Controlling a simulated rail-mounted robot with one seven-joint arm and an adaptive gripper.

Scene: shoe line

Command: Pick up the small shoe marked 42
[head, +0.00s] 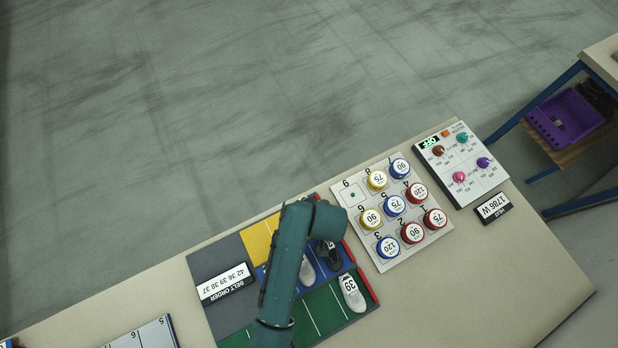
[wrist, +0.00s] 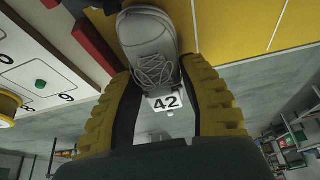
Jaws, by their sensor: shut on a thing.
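My gripper (wrist: 164,68) has yellow ribbed fingers, shut on the sides of a light grey laced shoe (wrist: 148,32) in the wrist view. A white tag reading 42 (wrist: 166,102) shows at the shoe's near end, between the fingers. The yellow lane (wrist: 245,30) lies behind the shoe; I cannot tell whether the shoe touches it. In the head view my teal arm reaches over the lane board and hides the gripper and the held shoe. The yellow lane also shows there (head: 258,238), left of the arm.
A grey shoe (head: 307,271) and a black shoe (head: 331,257) lie on the blue lane. A white shoe marked 39 (head: 351,293) lies on the green lane. Right of the board are a panel of numbered discs (head: 356,172) and a knob panel (head: 461,165). Bare tabletop lies front right.

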